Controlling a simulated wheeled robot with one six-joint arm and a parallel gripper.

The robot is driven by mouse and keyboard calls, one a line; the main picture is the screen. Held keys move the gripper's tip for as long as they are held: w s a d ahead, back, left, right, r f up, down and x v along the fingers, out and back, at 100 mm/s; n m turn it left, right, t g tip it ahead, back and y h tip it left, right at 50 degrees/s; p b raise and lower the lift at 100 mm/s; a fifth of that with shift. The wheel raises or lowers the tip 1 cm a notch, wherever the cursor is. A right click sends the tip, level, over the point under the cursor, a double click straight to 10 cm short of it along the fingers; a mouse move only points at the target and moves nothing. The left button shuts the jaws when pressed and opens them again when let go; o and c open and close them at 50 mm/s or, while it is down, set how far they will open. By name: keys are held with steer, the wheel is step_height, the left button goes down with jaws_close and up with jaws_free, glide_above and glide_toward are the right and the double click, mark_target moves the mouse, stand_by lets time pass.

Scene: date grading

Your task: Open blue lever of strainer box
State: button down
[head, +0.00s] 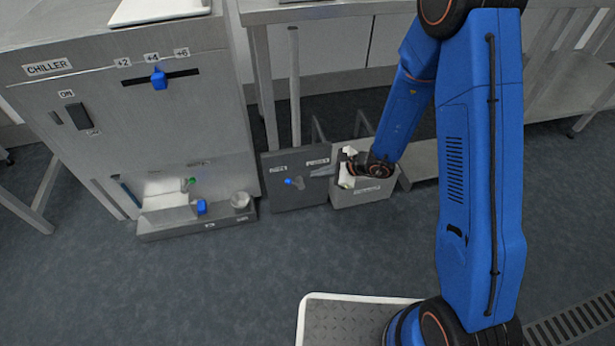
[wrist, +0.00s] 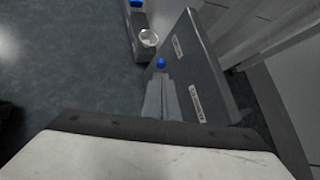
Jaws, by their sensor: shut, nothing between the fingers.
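A dark grey upright panel (head: 298,198) stands low beside the chiller, with a small blue lever (head: 293,182) on its face and two white labels above, too small to read surely. My gripper (head: 311,172) reaches in from the right in front of this panel, its tips a little right of the lever. In the wrist view the shut, empty fingers (wrist: 160,82) point at the panel (wrist: 188,70), and the blue lever (wrist: 161,63) shows just beyond their tips. I cannot tell whether they touch. Most of the lever's shaft is hidden in the wrist view.
The steel chiller (head: 120,110) stands left, with a blue slider knob (head: 158,78) and a low tray (head: 170,229) holding a small round cup (head: 240,200). A grey labelled bin (head: 350,196) stands right of the panel under my wrist. Open floor (head: 230,285) lies in front.

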steer(key=shift+v, duration=2.25)
steer(key=shift+d, duration=0.1)
steer(key=s+d+r+n+g, duration=0.1)
steer(key=s+d+r+n, duration=0.2)
steer(key=r, duration=0.4)
steer(key=s+d+r+n, duration=0.1)
steer(key=s+r+n, duration=0.35)
steer(key=r, duration=0.25)
steer(key=s+d+r+n+g, duration=0.1)
steer(key=s+r+n, duration=0.25)
steer(key=r, duration=0.35)
steer(key=s+d+r+n+t+h, duration=0.1)
steer(key=s+d+r+n+h, duration=0.2)
steer(key=s+d, duration=0.5)
steer(key=s+d+r+n+t+h, duration=0.2)
steer(key=s+d+r+h, duration=0.4)
steer(key=d, duration=0.8)
steer(key=s+r+n, duration=0.1)
steer(key=s+r, duration=0.1)
steer(key=s, duration=0.1)
steer(key=shift+d+n+t, duration=0.2)
steer(key=shift+n+t, duration=0.1)
steer(key=shift+r, duration=0.15)
